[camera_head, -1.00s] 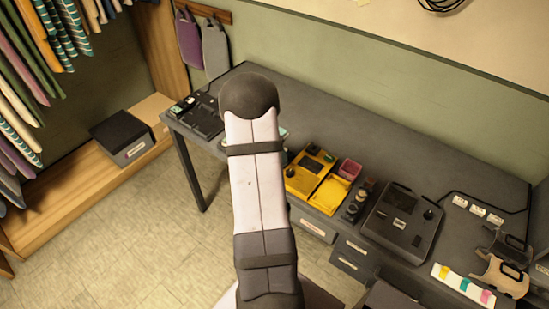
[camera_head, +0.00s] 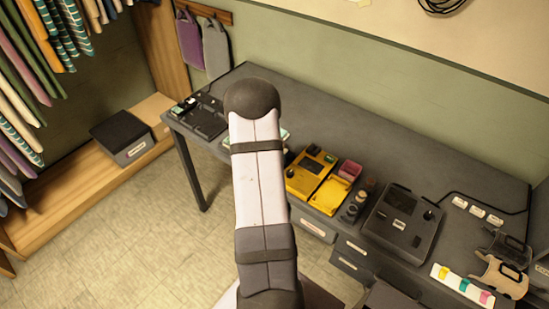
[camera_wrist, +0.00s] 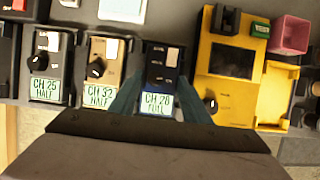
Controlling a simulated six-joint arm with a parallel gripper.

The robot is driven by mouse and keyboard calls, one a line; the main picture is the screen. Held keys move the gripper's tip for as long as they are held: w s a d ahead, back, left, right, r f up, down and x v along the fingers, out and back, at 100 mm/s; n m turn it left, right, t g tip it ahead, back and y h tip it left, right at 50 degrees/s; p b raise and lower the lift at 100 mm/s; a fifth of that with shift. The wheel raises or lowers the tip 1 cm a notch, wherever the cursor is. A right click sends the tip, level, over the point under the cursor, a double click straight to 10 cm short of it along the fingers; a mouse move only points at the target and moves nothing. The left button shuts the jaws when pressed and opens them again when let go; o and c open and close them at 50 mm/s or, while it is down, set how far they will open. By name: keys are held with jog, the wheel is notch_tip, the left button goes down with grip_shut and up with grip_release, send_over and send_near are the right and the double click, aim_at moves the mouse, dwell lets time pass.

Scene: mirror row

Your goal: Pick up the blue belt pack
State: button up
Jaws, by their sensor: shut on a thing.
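The blue belt pack (camera_wrist: 163,60) is a dark navy box with small pale switches on top and a lit label reading CH 28 FULL. It shows in the wrist view at the middle. My gripper (camera_wrist: 160,84) has one teal finger on each side of the pack and is shut on it. I cannot tell whether the pack is clear of the surface under it. A black pack (camera_wrist: 52,62) labelled CH 25 HALF and a tan pack (camera_wrist: 101,66) labelled CH 32 HALF stand to its left. In the head view my arm hides the gripper and the blue pack.
A yellow device (camera_head: 312,172) with an open yellow tray (camera_head: 328,195) is close on the right, with a pink cup (camera_head: 349,170) behind. A black console (camera_head: 402,221) sits farther right. The rear of the dark desk (camera_head: 345,125) is clear.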

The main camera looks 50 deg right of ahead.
notch_tip(320, 180, up, 10)
jog(key=b, duration=0.1)
jog(key=s+d+r+m+p, duration=0.2)
jog(key=s+d+r, duration=0.25)
jog(key=s, duration=0.35)
jog(key=s+a+f+m+g+p, duration=0.1)
jog(key=s+f+m+g+p, duration=0.15)
jog(key=s, duration=1.45)
jog(key=w+a+f+n+t, duration=0.2)
jog(key=a+f+n, duration=0.1)
jog(key=f+n, duration=0.1)
jog(key=shift+w+a+f+p, duration=0.15)
jog(key=shift+a+f+p, duration=0.1)
jog(key=shift+p, duration=0.15)
jog(key=shift+n+t, duration=0.25)
jog(key=shift+f+b, duration=2.55)
jog(key=shift+b, duration=0.25)
